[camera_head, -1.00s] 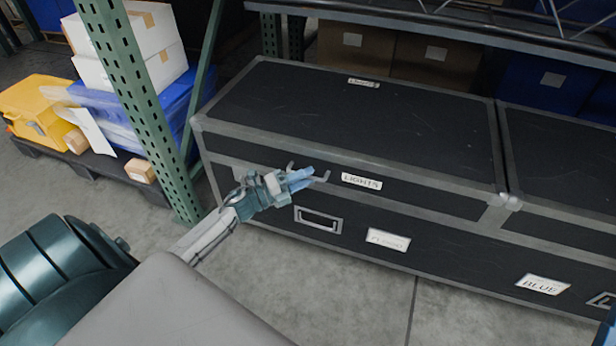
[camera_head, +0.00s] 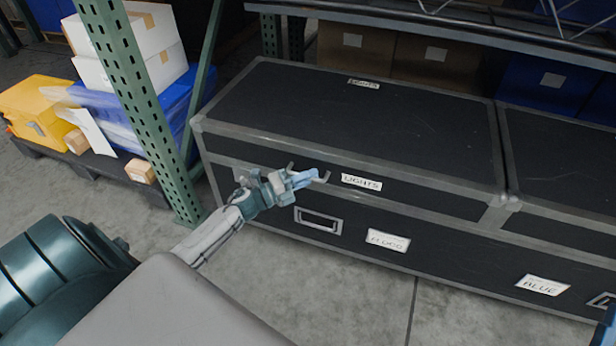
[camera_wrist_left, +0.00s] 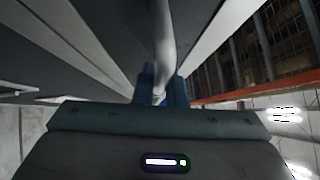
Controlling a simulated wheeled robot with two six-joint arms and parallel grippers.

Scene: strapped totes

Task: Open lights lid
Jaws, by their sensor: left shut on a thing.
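The lights lid (camera_head: 350,108) is a black panel with grey metal edging, lying down on its case. A "LIGHTS" label (camera_head: 361,182) is on its front face, left of centre. Beside the label is a small grey bar handle (camera_head: 322,178). My left gripper (camera_head: 304,178) is at this handle, its blue fingers shut on it. In the left wrist view the handle (camera_wrist_left: 164,45) runs as a pale bar down between the blue fingers (camera_wrist_left: 162,88). The fingers hide the handle's middle.
The lower case front carries a recessed handle (camera_head: 318,219) and a "FLOOD" label (camera_head: 388,240). Another black case (camera_head: 565,150) adjoins at right. A green rack post (camera_head: 135,105) stands close left of the case. A rack shelf (camera_head: 450,30) lies behind. Grey floor in front is clear.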

